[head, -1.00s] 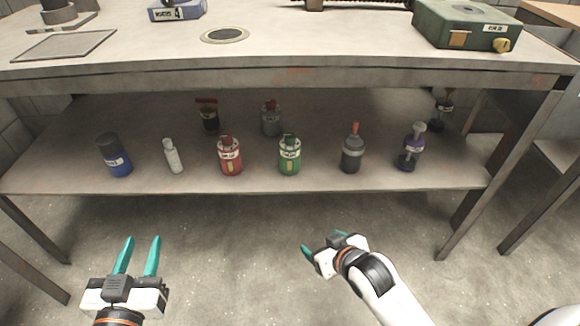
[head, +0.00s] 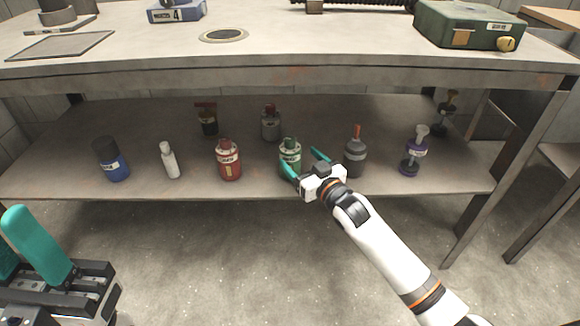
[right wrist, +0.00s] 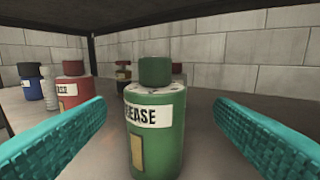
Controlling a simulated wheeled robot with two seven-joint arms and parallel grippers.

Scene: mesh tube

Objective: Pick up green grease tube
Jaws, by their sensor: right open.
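The green grease tube (head: 290,152) stands upright on the lower shelf, at its front, near the middle in the head view. In the right wrist view the green grease tube (right wrist: 155,130) stands between the two teal fingers, with its label reading "EASE" and a dark green cap on top. My right gripper (head: 305,162) is open, with its fingers reaching around the tube's front; I see a gap on both sides of it. The tube's lower right part is partly hidden by the gripper in the head view. My left gripper (head: 40,250) is open and empty at the lower left.
A red bottle (head: 228,160) stands left of the tube and a dark grey bottle (head: 355,155) right of it. A grey canister (head: 271,124) stands behind. The tabletop (head: 270,55) overhangs the shelf (head: 120,190).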

